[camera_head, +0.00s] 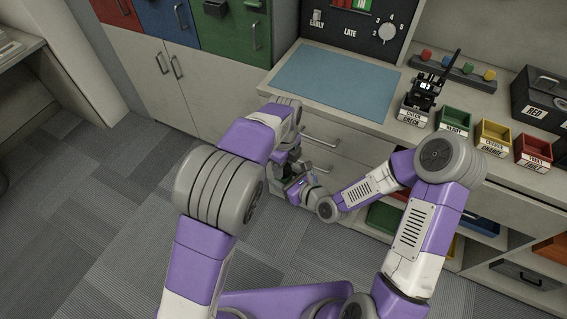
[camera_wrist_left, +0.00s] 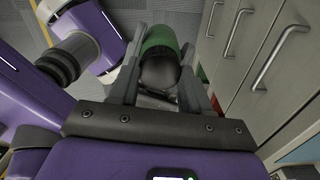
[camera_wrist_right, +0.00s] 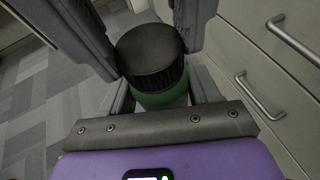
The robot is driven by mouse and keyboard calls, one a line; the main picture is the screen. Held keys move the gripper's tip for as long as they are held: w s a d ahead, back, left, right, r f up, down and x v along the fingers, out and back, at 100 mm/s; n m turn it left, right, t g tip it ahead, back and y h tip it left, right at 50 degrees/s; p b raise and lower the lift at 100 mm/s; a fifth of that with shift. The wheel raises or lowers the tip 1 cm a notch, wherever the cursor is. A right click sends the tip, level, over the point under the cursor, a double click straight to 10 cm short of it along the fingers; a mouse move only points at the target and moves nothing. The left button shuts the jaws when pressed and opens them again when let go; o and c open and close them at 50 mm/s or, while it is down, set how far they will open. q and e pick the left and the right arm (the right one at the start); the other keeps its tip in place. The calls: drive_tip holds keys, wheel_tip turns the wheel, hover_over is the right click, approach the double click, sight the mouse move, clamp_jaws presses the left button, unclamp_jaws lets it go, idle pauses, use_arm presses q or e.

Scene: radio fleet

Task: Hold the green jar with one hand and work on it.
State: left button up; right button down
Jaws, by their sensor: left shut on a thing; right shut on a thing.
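The green jar shows between the fingers of my left gripper in the left wrist view (camera_wrist_left: 158,38), with a dark rounded part nearer that camera. In the right wrist view the jar has a ribbed black lid (camera_wrist_right: 150,55) above its green body (camera_wrist_right: 160,98), between the fingers of my right gripper. In the head view my left gripper (camera_head: 288,168) and right gripper (camera_head: 302,186) are close together in front of the drawers. Both are shut on the jar. The jar is mostly hidden there by the grippers and wrists.
The counter has a bare blue mat (camera_head: 335,82), a black radio (camera_head: 427,92) at the check label, and green (camera_head: 453,121), yellow (camera_head: 492,136) and red (camera_head: 533,151) bins. A black toolbox (camera_head: 543,95) stands at right. Drawer handles (camera_head: 320,139) stick out near my grippers. The floor at left is clear.

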use_arm(q)
drive_tip(key=n, duration=0.5)
drive_tip(key=shift+w+d+r, duration=0.15)
drive_tip(key=shift+w+d, duration=0.05)
drive_tip(key=n, duration=0.5)
drive_tip(key=shift+n, duration=0.4)
drive_tip(key=n, duration=0.5)
drive_tip(key=shift+a+n, duration=0.15)
drive_tip(key=shift+n, duration=0.15)
drive_tip(key=n, duration=0.5)
drive_tip(key=shift+n, duration=0.3)
drive_tip(key=n, duration=0.3)
drive_tip(key=shift+n, duration=0.3)
drive_tip(key=n, duration=0.4)
drive_tip(key=shift+s, duration=0.1)
drive_tip(key=n, duration=1)
drive_tip(key=shift+s+r, duration=0.1)
drive_tip(key=n, duration=0.4)
drive_tip(key=shift+n, duration=0.4)
drive_tip(key=shift+r, duration=0.15)
